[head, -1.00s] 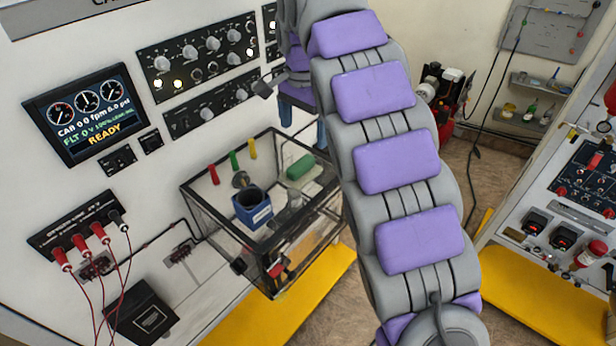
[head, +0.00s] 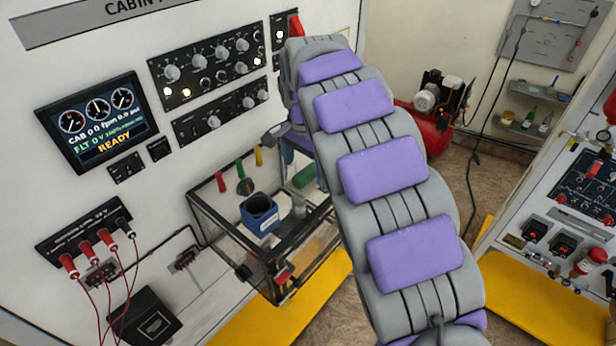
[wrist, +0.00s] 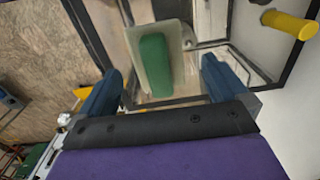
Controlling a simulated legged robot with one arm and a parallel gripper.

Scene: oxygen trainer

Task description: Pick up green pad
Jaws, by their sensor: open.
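The green pad (wrist: 153,66) lies in a pale holder (wrist: 178,38) inside a clear-walled box with a dark frame. In the wrist view it shows between the two blue fingers of my gripper (wrist: 161,70), which are open with nothing between them. The pad appears farther from the camera than the fingertips; the exact gap is hard to judge. In the head view the pad (head: 303,177) is partly visible at the back right of the box (head: 228,252), beside my arm. My arm hides most of the gripper there.
A blue block with a round opening (head: 260,214) stands in the box. Red, green and yellow pegs line the wall behind it; the yellow peg (wrist: 288,23) shows close to the gripper's right side in the wrist view. The box's dark frame bars surround the pad.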

